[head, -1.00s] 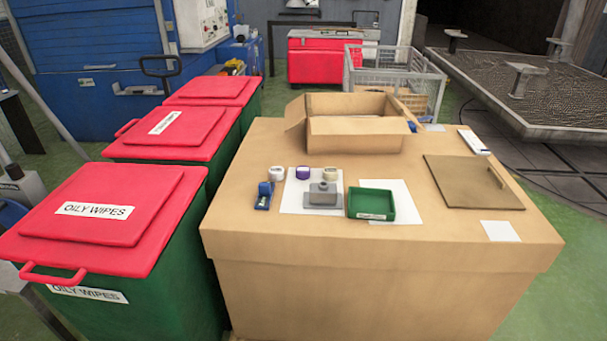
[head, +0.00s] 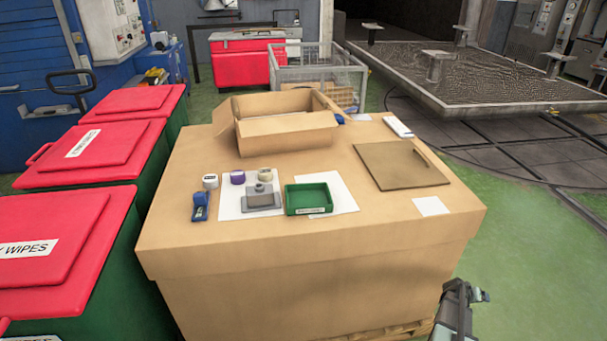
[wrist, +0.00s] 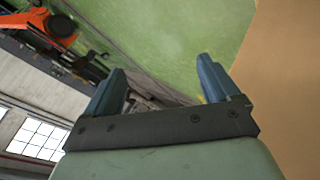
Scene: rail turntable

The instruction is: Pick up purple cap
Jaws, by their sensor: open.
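The purple cap (head: 237,178) stands near the left part of the big cardboard box top, at the back edge of a white sheet. A white cap (head: 210,182) is to its left and a cream cap (head: 264,174) to its right. A grey block with a raised top (head: 262,198) is just in front of it. My gripper (wrist: 165,90) shows in the wrist view with two blue fingers apart and nothing between them. In the head view part of my arm (head: 458,312) is at the lower right, off the front of the box, far from the cap.
A green tray (head: 305,212) and a blue tool (head: 200,206) flank the grey block. An open carton (head: 290,135) stands behind the caps. A brown board (head: 380,180) lies to the right. Red-lidded bins (head: 45,225) stand left of the box.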

